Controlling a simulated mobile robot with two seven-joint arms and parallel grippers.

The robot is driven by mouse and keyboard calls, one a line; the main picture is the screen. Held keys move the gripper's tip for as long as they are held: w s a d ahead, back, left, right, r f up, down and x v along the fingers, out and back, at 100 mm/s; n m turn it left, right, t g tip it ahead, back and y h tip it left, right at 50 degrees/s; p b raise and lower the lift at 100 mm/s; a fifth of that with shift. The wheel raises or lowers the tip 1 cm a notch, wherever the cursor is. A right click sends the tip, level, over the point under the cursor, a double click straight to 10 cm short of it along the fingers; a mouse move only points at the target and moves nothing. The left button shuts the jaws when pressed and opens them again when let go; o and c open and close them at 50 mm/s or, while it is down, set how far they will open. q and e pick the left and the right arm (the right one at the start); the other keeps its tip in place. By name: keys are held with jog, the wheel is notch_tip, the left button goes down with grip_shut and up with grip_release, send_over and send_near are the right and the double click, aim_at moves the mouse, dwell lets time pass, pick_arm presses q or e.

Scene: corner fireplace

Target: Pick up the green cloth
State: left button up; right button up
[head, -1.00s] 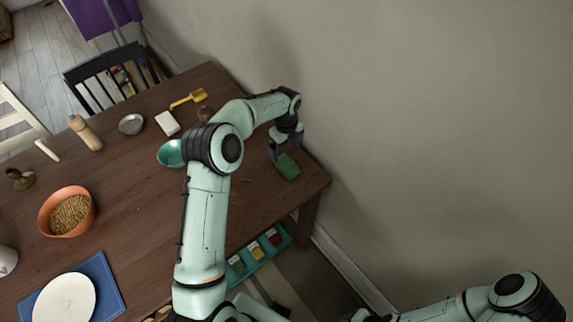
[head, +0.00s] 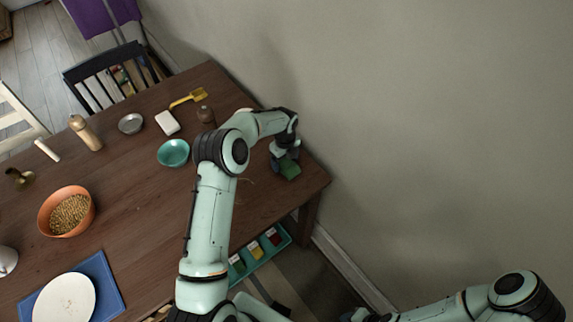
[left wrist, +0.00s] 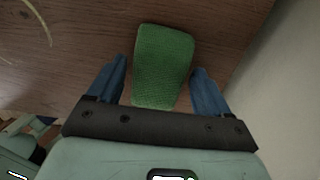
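The green cloth (head: 289,170) lies at the table's right end near the wall, partly covered by my left gripper (head: 284,161). In the left wrist view the green cloth (left wrist: 163,66) is a folded pad on the wood. My left gripper (left wrist: 160,85) is open there, with one blue finger on each side of the cloth's near part and small gaps between. Whether the fingers touch the table cannot be seen. Part of my right arm shows at the bottom right of the head view, but its fingers are not clear.
The wooden table (head: 150,190) also bears a teal bowl (head: 173,153), a white block (head: 167,122), a yellow scoop (head: 190,97), a brown shaker (head: 206,114) and an orange bowl (head: 46,212). The wall (head: 420,130) is close beyond the cloth. A teal tray (head: 262,250) is below the table edge.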

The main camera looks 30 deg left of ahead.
aim_at(285, 161)
pick_arm(q)
jog(key=c, duration=0.6)
jog(key=shift+c, duration=0.2)
jog(key=shift+r, duration=0.15)
notch_tip(285, 161, up, 20)
jog(key=p, duration=0.1)
jog(key=shift+p, duration=0.35)
pick_arm(e)
jog(key=shift+w+r, duration=1.1)
